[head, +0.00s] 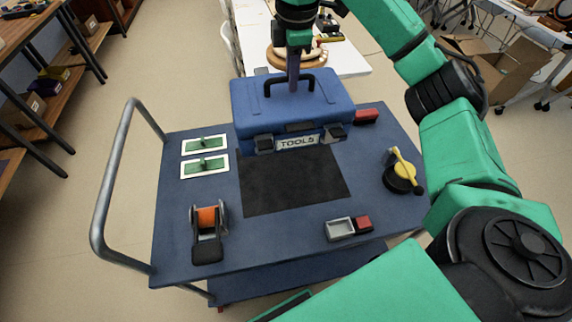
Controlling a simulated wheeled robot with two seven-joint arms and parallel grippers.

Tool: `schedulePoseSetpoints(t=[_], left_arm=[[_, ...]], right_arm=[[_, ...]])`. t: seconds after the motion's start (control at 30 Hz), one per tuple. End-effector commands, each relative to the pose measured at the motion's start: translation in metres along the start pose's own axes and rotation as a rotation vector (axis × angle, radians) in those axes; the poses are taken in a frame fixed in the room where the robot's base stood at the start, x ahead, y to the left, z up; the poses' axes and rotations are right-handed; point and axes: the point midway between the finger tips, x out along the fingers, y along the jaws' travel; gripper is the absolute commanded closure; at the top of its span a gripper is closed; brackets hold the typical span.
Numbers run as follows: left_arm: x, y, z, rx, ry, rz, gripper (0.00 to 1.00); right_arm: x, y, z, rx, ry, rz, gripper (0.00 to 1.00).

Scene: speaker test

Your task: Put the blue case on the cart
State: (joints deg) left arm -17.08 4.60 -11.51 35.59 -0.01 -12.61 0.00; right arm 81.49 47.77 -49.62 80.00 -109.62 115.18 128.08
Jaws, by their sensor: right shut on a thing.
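The blue case (290,105), with a black handle, two dark latches and a "TOOLS" label, is upright over the far edge of the blue cart (290,228). My right gripper (293,80) comes down from above and is shut on the case's handle. The case hides part of the cart's far edge and the far end of a black mat (292,188) on the cart top. I cannot tell whether its underside touches the cart. My left gripper is not in view.
On the cart are two white-and-green plates (204,165), an orange spool (207,217) in a holder, a black-and-yellow item (402,175), a small grey tray (340,229) and red blocks (364,223). A metal handle rail (112,180) stands at left. A white table (345,58) is behind.

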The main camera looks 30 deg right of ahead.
Motion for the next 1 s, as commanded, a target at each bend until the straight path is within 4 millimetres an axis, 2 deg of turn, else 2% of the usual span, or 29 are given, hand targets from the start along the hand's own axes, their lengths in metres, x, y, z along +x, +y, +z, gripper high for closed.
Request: schedulePoseSetpoints(t=[0.03, 0.07, 0.27, 0.37, 0.5, 0.57, 0.8, 1.0], left_arm=[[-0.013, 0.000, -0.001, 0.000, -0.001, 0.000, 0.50], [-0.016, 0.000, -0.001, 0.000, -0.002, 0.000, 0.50], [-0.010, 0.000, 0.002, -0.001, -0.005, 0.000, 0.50], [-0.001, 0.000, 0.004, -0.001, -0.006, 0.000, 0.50], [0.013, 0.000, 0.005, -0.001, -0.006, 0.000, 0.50], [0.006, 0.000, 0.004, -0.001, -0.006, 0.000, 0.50], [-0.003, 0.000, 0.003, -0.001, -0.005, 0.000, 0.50], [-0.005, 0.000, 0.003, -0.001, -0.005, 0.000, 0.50]], right_arm=[[-0.012, 0.002, 0.000, 0.003, 0.006, -0.010, 1.00], [-0.013, 0.002, 0.001, 0.003, 0.007, -0.017, 1.00], [-0.002, 0.000, 0.001, -0.001, 0.009, -0.024, 1.00], [0.018, -0.004, 0.000, -0.004, 0.009, -0.026, 1.00], [0.057, -0.011, 0.000, -0.003, 0.009, -0.028, 1.00], [0.067, -0.012, 0.002, -0.001, 0.005, -0.027, 1.00], [0.126, -0.021, 0.002, -0.001, 0.006, -0.026, 1.00], [0.150, -0.023, 0.001, -0.001, 0.009, -0.022, 1.00]])
